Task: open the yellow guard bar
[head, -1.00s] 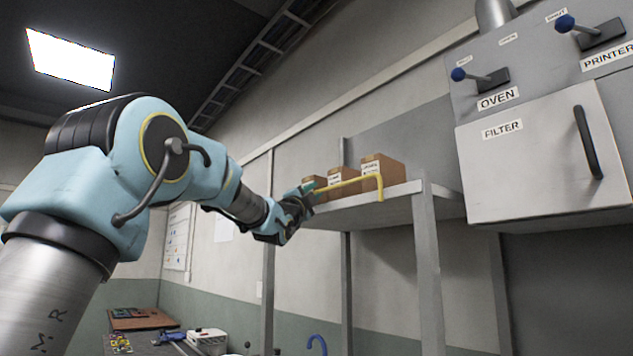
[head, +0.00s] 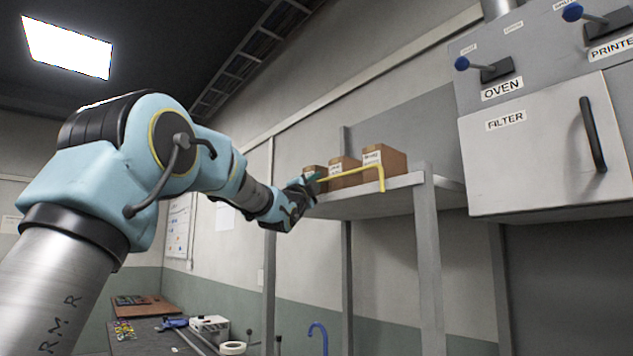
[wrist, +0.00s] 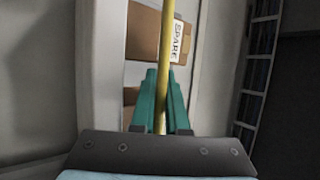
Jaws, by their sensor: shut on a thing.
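The yellow guard bar (head: 350,173) runs along the front of the upper shelf (head: 372,196), before the boxes, and bends down at its right end. My gripper (head: 313,184) is at the bar's left part, at the shelf's left end. In the wrist view the green fingers of my gripper (wrist: 161,100) are shut on the bar (wrist: 166,45), one on each side of it. The bar runs straight up that picture. The bar's left end is hidden by my gripper.
Several brown boxes stand on the shelf behind the bar, the largest (head: 384,160) at the right. A grey cabinet with a FILTER door (head: 540,150) and blue-knobbed levers is to the right. A workbench (head: 150,338) with tools is below.

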